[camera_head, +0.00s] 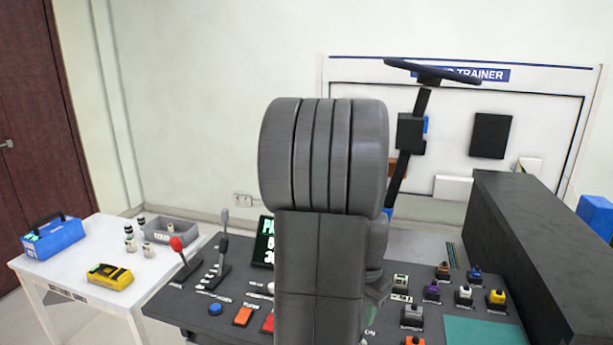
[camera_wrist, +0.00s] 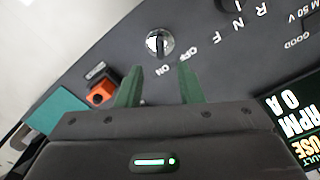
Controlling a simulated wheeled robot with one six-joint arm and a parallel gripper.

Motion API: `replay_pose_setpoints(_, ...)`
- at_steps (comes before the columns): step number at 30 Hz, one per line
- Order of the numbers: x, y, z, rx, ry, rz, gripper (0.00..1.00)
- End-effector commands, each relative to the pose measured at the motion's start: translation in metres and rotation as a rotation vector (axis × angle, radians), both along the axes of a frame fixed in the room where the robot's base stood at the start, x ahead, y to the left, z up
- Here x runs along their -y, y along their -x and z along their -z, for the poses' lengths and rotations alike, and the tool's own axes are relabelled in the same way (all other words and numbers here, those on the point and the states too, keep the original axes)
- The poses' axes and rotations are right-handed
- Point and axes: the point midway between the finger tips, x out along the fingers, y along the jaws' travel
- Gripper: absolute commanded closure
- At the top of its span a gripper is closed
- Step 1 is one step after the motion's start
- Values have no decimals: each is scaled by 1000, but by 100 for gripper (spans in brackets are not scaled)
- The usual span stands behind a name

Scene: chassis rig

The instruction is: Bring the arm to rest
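My gripper (camera_wrist: 158,75) is open in the wrist view, with its two green fingers apart and nothing between them. A round rotary switch (camera_wrist: 159,43) with ON and OFF labels lies just beyond the fingertips on the dark panel; I cannot tell the gap in height. In the head view my arm (camera_head: 320,240) stands upright in the middle, a thick ribbed joint on top. It hides the centre of the dark console (camera_head: 180,305) and most of the gripper.
A white side table (camera_head: 60,275) at left holds a blue caddy (camera_head: 55,240), a yellow meter (camera_head: 110,275) and a grey bin (camera_head: 170,231). Levers (camera_head: 222,262) rise from the console. A steering wheel (camera_head: 432,72) stands behind, and a dark block (camera_head: 535,250) bounds the right.

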Motion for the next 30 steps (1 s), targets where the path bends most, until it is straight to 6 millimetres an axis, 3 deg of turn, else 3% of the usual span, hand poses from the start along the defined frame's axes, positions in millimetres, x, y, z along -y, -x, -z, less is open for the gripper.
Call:
replay_pose_setpoints(9, 0, -1, -66, 6, 1, 0, 66)
replay_pose_setpoints(12, 0, 1, -35, -7, -2, 0, 66)
replay_pose_setpoints(30, 0, 1, 83, -5, -1, -1, 66)
